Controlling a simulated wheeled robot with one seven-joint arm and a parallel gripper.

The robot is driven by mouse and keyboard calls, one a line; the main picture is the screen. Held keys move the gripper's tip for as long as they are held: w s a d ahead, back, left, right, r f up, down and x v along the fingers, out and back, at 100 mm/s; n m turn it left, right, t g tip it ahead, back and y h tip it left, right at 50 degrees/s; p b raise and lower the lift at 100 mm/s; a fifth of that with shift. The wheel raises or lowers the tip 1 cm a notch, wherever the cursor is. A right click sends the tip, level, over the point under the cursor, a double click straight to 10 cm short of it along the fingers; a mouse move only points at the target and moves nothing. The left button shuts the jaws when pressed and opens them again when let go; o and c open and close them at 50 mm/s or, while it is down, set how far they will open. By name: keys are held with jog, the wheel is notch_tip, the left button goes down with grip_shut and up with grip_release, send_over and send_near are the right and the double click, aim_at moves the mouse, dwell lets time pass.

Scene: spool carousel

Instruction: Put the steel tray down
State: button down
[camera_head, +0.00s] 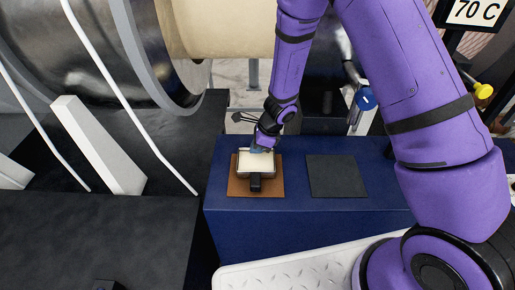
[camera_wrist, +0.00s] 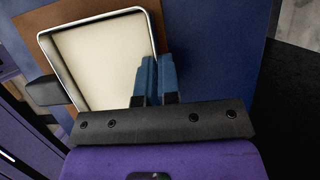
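The steel tray (camera_head: 257,162) is a shallow rectangular pan with a pale inside, a bright rim and a black handle at its near side. It is over the brown mat (camera_head: 238,187) on the blue bench; I cannot tell for sure whether it rests on it. My gripper (camera_head: 262,148) is at the tray's far side, reaching down from above. In the wrist view the tray (camera_wrist: 100,58) lies nearly flat, and my gripper's blue fingers (camera_wrist: 157,78) are close together on its rim. The fingers hide that part of the tray.
A dark grey mat (camera_head: 336,176) lies empty on the blue bench (camera_head: 300,225), right of the brown one. A large metal drum (camera_head: 150,50) and white bars stand at the left. A blue-capped item (camera_head: 365,99) and a "70 C" sign (camera_head: 474,12) are behind and right.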

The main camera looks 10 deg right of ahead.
jog(key=shift+f, duration=0.1)
jog(key=c, duration=1.4)
grip_release()
jog(key=shift+o, duration=0.2)
jog(key=s+d+r+n, duration=0.3)
jog(key=r, duration=0.8)
jog(key=s+d+r+n+t, duration=0.1)
jog(key=s+d+r+n, duration=0.3)
jog(key=r, duration=0.6)
jog(key=s+d+r+n, duration=0.3)
jog(key=r, duration=0.8)
jog(key=s+d+r+n+t+h, duration=0.1)
jog(key=s+d+r+n+h, duration=0.1)
jog(key=s+d+r+n, duration=0.3)
jog(key=s+d+r+n+t+h, duration=0.2)
jog(key=s+d+r+n, duration=0.2)
jog(key=s, duration=0.9)
jog(key=shift+d+r+n, duration=0.4)
jog(key=shift+d+n, duration=0.05)
jog(key=shift+n, duration=0.15)
